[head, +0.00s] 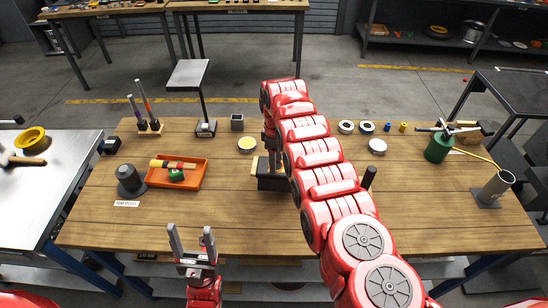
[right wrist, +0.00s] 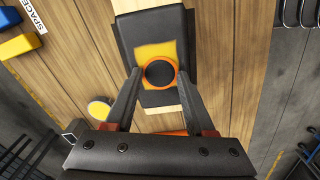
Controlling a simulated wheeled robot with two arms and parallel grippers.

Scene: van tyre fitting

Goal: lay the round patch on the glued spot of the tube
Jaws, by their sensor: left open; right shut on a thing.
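The black tube (right wrist: 154,98) lies over a pale wooden board in the right wrist view. Its glued spot (right wrist: 147,53) is a yellow square. The round patch (right wrist: 159,73), black with an orange rim, is between the fingertips of my right gripper (right wrist: 158,78), which is shut on it. The patch overlaps the lower right part of the yellow spot; whether it touches the tube I cannot tell. In the head view the tube (head: 272,182) shows mid-table, partly behind my right arm, which hides the right fingertips. My left gripper (head: 191,232) is open and empty at the table's front edge.
An orange tray (head: 204,181) with tools and a dark cup (head: 130,181) stand left of the tube. A yellow-topped tin (head: 247,144) is behind it. The front left table is clear.

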